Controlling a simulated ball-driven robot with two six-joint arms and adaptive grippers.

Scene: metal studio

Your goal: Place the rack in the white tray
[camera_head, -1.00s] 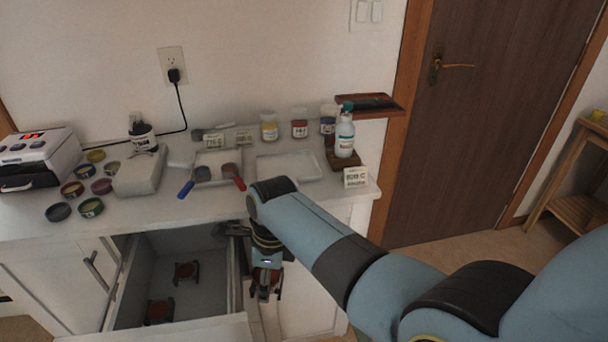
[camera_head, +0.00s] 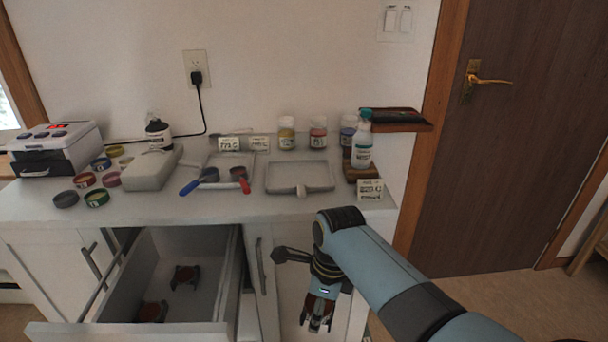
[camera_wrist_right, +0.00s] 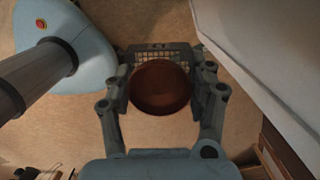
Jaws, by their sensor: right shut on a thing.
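My right gripper (camera_head: 318,322) hangs in front of the cabinet, right of the open drawer and below the counter top. In the right wrist view my right gripper (camera_wrist_right: 160,95) is shut on the rack (camera_wrist_right: 160,52), a dark grid frame with a round brown piece (camera_wrist_right: 160,87) in front of it. The fingers hide part of the rack. A shallow, empty whitish tray (camera_head: 300,177) lies on the counter. A second pale tray (camera_head: 228,160) to its left has scoops at its front edge. My left gripper is out of view.
The open drawer (camera_head: 150,270) holds two reddish-brown pieces with dark frames (camera_head: 186,275). A bottle (camera_head: 362,145) on a wooden block and a label card (camera_head: 369,189) stand right of the empty tray. Jars stand behind it; a grey block (camera_head: 152,168) lies farther left.

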